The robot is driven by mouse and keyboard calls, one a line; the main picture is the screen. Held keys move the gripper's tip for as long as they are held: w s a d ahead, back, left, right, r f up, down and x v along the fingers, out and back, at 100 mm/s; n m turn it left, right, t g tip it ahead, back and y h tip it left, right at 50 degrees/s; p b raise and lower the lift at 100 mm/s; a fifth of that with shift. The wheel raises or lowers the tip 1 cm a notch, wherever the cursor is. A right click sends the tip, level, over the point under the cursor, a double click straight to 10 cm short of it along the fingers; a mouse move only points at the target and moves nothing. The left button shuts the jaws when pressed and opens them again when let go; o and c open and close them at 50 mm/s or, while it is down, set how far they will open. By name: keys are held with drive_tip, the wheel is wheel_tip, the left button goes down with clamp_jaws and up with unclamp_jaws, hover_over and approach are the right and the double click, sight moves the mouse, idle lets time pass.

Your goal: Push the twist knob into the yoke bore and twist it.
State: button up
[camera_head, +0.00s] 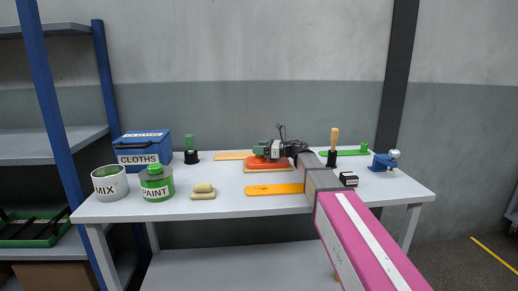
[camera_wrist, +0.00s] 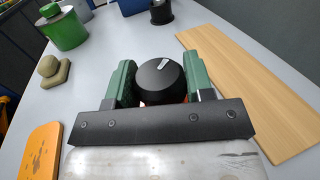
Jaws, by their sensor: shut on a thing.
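The twist knob (camera_wrist: 160,82) is round and black with a white pointer line on top. It sits between the two green fingers of my gripper (camera_wrist: 161,84) in the wrist view, and the gripper is shut on it. In the head view my gripper (camera_head: 267,150) is over an orange-red part (camera_head: 268,163) that lies on a wooden board near the middle of the table. A little orange-red shows under the knob in the wrist view. The yoke bore is hidden by the knob and gripper, so I cannot tell how deep the knob sits.
The table (camera_head: 215,168) holds a MIX can (camera_head: 110,184), a PAINT can (camera_head: 157,185), a blue CLOTHS box (camera_head: 142,147), tan blocks (camera_head: 203,191) and an orange board (camera_head: 274,189). A blue clamp-like tool (camera_head: 384,162) stands at right. A wooden plank (camera_wrist: 246,88) lies beside my gripper.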

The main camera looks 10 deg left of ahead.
drive_tip(key=shift+s+f, duration=0.15)
drive_tip(key=shift+f, duration=0.3)
drive_tip(key=shift+r, duration=0.3)
drive_tip(key=shift+r, duration=0.7)
drive_tip(key=shift+f, duration=0.55)
drive_tip(key=shift+f, duration=0.4)
idle(0.6)
drive_tip(key=shift+r, duration=0.1)
drive_tip(key=shift+r, duration=0.85)
